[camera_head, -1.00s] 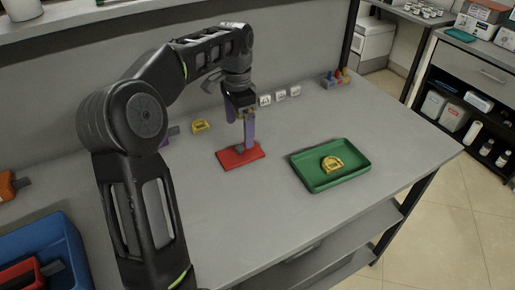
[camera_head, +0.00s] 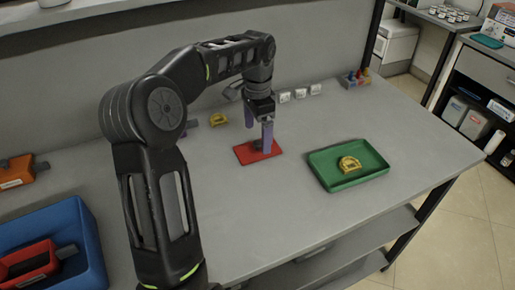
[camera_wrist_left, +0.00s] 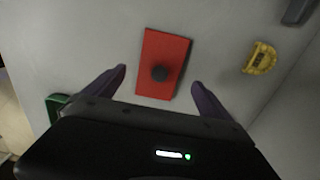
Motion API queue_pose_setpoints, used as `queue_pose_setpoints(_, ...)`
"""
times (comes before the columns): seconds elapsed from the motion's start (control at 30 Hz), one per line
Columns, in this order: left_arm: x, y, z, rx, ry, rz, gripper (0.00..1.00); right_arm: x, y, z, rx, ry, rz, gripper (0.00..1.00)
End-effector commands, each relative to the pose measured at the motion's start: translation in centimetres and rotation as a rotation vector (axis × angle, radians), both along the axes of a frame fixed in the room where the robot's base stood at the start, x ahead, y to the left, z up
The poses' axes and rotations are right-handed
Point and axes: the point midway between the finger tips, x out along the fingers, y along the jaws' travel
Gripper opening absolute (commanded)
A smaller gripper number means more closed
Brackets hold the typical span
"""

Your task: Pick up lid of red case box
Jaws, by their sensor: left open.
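The red lid (camera_head: 244,156) is a flat red rectangle lying on the grey table, left of the green tray. In the left wrist view, the lid (camera_wrist_left: 167,43) has a round dark knob (camera_wrist_left: 160,73) on top. My left gripper (camera_head: 258,127) is open over the lid, pointing down. One purple finger covers part of the lid in the head view. In the left wrist view, the knob lies between the two spread fingers (camera_wrist_left: 159,77), with a gap on each side. The gripper holds nothing. My right gripper is not in view.
The green tray (camera_head: 330,186) holds a yellow piece (camera_head: 350,164). Another yellow piece (camera_head: 218,120) lies near the wall. Small white blocks (camera_head: 300,93) stand behind the gripper. A blue bin (camera_head: 85,240) with a red case (camera_head: 28,266) is at lower left. The table's front is clear.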

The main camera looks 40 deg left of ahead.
Motion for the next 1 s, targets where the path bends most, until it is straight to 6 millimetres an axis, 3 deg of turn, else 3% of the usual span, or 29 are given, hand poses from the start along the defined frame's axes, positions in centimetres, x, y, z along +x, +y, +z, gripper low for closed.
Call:
queue_pose_setpoints(0.3,-0.1,0.0,-4.1,-0.001,0.003,0.0,0.95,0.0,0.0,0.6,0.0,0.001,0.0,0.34)
queue_pose_setpoints(0.9,-0.1,-0.1,-4.2,0.0,0.0,0.0,0.95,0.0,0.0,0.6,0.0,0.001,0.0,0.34)
queue_pose_setpoints(1.0,-0.1,-0.1,-4.2,0.0,0.0,0.0,0.88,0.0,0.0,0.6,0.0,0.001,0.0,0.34)
